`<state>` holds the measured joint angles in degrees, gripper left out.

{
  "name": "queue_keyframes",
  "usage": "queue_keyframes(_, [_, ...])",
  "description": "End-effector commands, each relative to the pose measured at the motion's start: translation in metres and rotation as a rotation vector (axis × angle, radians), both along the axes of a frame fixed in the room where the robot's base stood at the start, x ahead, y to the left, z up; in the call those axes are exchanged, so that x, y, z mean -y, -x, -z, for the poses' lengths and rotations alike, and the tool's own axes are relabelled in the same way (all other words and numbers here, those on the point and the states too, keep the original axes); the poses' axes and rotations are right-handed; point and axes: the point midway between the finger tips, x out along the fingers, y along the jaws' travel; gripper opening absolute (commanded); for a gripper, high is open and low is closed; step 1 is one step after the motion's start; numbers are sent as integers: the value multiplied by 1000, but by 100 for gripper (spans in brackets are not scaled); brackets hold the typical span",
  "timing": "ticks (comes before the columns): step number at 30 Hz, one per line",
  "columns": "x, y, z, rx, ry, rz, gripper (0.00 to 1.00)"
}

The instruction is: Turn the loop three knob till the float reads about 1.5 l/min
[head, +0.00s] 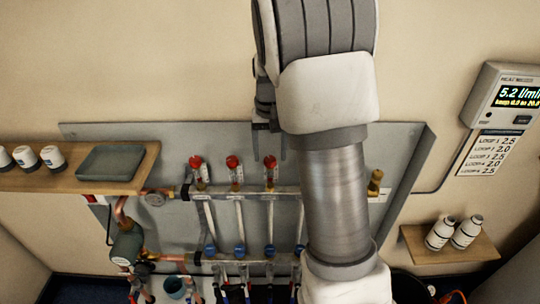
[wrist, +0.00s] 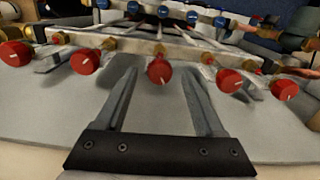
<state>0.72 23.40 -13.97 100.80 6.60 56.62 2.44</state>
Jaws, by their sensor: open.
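Red knobs stand in a row along the upper manifold bar (head: 220,191). The third from the left (head: 270,160) sits just below my gripper (head: 269,142) in the head view. In the wrist view the middle red knob (wrist: 159,70) appears between my open gripper's (wrist: 160,72) fingertips, with a gap on each side. I cannot tell whether the tips reach down around it. A clear, yellowish float tube (head: 270,182) shows under the third knob; its level is too small to read. My arm hides the bar further right in the head view.
Neighbouring red knobs (wrist: 85,62) (wrist: 229,80) stand close on both sides. A wall meter (head: 515,95) seems to show 5.2 l/min, above a loop card (head: 487,153). A shelf (head: 125,182) with a tray is at left; a bottle shelf (head: 460,251) is at right.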

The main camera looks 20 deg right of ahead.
Motion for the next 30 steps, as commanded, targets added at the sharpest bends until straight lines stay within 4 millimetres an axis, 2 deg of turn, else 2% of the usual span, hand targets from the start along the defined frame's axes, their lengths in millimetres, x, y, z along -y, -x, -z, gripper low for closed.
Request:
queue_keyframes(4, [0, 0, 9, 1, 0, 0, 71])
queue_keyframes(13, [0, 0, 11, 1, 0, 0, 69])
queue_keyframes(24, [0, 0, 11, 1, 0, 0, 2])
queue_keyframes(30, [0, 0, 10, 1, 0, -13, 0])
